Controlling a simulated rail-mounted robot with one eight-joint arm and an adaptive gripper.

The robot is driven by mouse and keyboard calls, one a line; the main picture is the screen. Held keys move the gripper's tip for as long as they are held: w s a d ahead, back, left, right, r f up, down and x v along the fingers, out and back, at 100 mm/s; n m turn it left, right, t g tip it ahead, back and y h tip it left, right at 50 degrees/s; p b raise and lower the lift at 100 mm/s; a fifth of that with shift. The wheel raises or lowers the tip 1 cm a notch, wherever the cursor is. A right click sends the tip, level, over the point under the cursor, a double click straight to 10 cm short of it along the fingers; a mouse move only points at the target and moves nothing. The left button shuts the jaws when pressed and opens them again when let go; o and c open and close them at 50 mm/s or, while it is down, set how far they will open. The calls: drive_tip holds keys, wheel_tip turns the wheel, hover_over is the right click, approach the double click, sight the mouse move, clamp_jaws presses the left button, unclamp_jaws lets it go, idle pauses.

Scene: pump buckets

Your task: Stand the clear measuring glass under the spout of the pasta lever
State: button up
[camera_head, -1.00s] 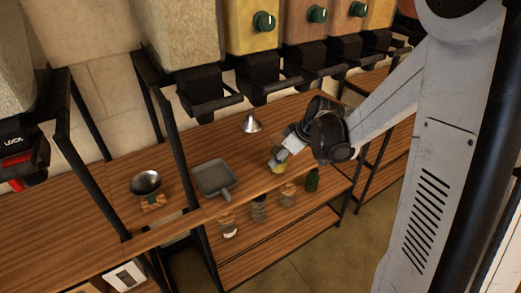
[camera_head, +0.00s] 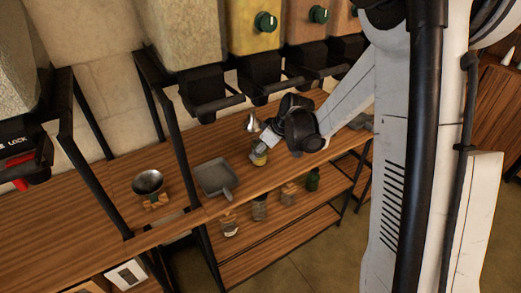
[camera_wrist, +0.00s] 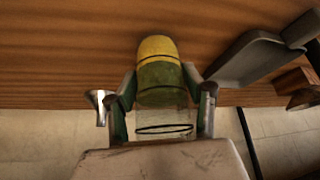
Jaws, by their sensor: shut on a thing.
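My gripper (camera_head: 262,147) is shut on the measuring glass, above the wooden counter in the head view. In the wrist view my gripper's fingers (camera_wrist: 163,108) press on both sides of the glass (camera_wrist: 163,126), whose clear part shows a dark ring. A yellow and green part (camera_wrist: 158,72) shows beyond the fingers; I cannot tell whether it is the glass's contents. In the head view the glass is a small yellowish shape (camera_head: 260,158), partly hidden by the gripper. Black lever spouts (camera_head: 209,92) hang under the dispensers at the back; none is readably marked pasta.
A grey square pan (camera_head: 216,177) lies on the counter (camera_head: 185,208) left of my gripper. A metal funnel-like piece (camera_head: 251,122) stands just behind it. A metal bowl (camera_head: 148,182) sits at left. Several jars (camera_head: 259,208) stand on the lower shelf. Black posts (camera_head: 178,145) frame the rack.

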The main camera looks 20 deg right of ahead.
drive_tip(key=shift+f, duration=0.15)
drive_tip(key=o, duration=1.6)
drive_tip(key=shift+c, duration=0.2)
